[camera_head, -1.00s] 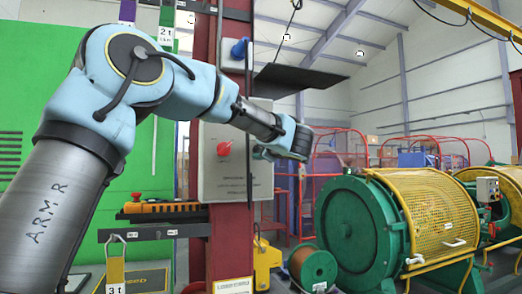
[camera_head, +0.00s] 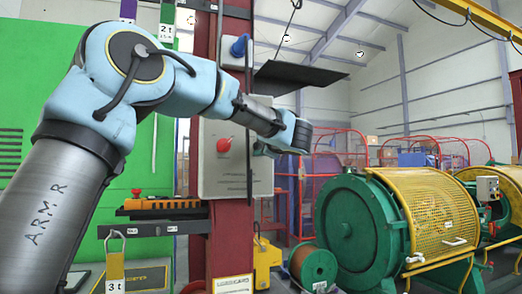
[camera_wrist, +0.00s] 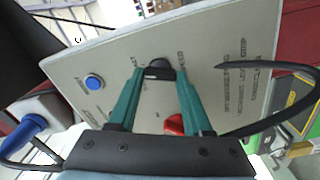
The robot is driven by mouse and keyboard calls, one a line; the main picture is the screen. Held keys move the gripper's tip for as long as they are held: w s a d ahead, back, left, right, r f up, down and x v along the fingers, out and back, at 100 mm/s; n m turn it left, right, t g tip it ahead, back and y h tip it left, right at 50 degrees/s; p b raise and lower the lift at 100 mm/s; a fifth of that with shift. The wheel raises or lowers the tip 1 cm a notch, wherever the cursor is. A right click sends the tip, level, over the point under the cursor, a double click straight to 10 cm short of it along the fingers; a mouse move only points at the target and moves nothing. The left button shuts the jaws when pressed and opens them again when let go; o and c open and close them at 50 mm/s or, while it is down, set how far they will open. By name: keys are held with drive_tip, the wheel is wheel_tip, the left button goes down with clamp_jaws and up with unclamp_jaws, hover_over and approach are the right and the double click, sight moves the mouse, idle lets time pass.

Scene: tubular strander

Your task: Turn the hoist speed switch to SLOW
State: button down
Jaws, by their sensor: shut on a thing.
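The grey control box (camera_head: 210,182) is mounted on the red column, and its panel face (camera_wrist: 205,62) fills much of the wrist view. A black switch knob (camera_wrist: 160,66) sits near the panel's upper middle. The green fingers of my gripper (camera_wrist: 160,76) reach to this knob, one on each side, and are shut on it. The fingertips partly cover it, and the panel lettering is too small to read, so I cannot tell its setting. In the head view my gripper (camera_head: 290,138) is at the end of my arm, its fingertips not clear.
A blue button (camera_wrist: 94,82) and a red knob (camera_wrist: 173,125) are on the panel close to my fingers. A black cable (camera_wrist: 270,66) loops at the right. A green drum machine (camera_head: 355,225) with a yellow mesh guard (camera_head: 445,213) stands to the right.

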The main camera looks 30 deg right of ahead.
drive_tip(key=n+b, duration=0.3)
drive_tip(key=n, duration=0.1)
drive_tip(key=n+b, duration=0.2)
drive_tip(key=shift+f+b, duration=0.3)
drive_tip(key=shift+b, duration=0.05)
drive_tip(key=shift+r+n+b, duration=0.1)
drive_tip(key=shift+n+b, duration=1.45)
drive_tip(key=shift+n, duration=0.55)
drive_tip(key=shift+c, duration=1.6)
unclamp_jaws()
drive_tip(key=shift+r, duration=0.1)
drive_tip(key=s+a+b, duration=0.1)
drive_tip(key=s, duration=0.9)
drive_tip(key=shift+s+a+b, duration=0.15)
drive_tip(key=shift+s+b, duration=0.2)
drive_tip(key=shift+s, duration=0.05)
